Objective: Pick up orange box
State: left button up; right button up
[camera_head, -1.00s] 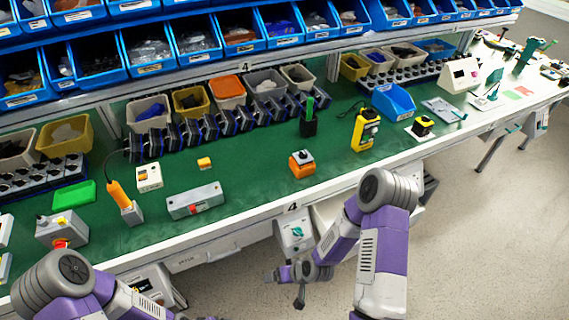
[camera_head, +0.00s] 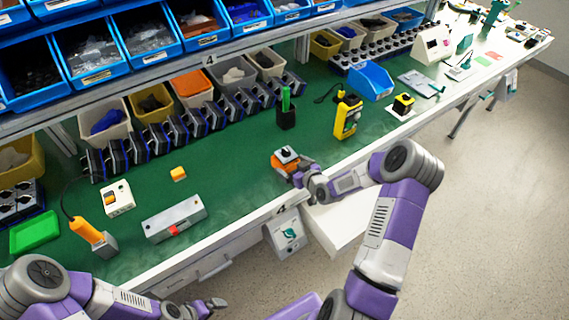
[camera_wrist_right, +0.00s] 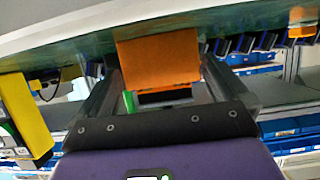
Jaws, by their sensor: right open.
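The orange box (camera_head: 284,168) with a grey top and a black knob stands upright on the green bench near its front edge. My right gripper (camera_head: 297,178) is at the front right of the box, partly covering it. In the right wrist view the orange face of the box (camera_wrist_right: 160,62) shows between the two fingers of the open right gripper (camera_wrist_right: 162,80). Whether the fingers touch it is hard to tell. My left gripper (camera_head: 210,305) is low in front of the bench, away from the box; its jaws are too small to read.
A yellow device (camera_head: 347,117) and a black holder with a green top (camera_head: 286,112) stand behind the box. A grey switch box (camera_head: 174,219) and a small orange block (camera_head: 178,174) lie to its left. Bins line the back. Green surface around the box is clear.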

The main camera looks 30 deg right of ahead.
aim_at(286, 150)
jog(key=x, duration=0.4)
jog(key=shift+w+a+b, duration=0.1)
jog(key=shift+w+b, duration=0.1)
jog(key=shift+b, duration=0.15)
jog(key=shift+c, duration=0.2)
jog(key=c, duration=0.8)
notch_tip(286, 150, up, 10)
jog(key=shift+r+p, duration=0.1)
jog(key=shift+p, duration=0.85)
jog(key=shift+c, duration=0.2)
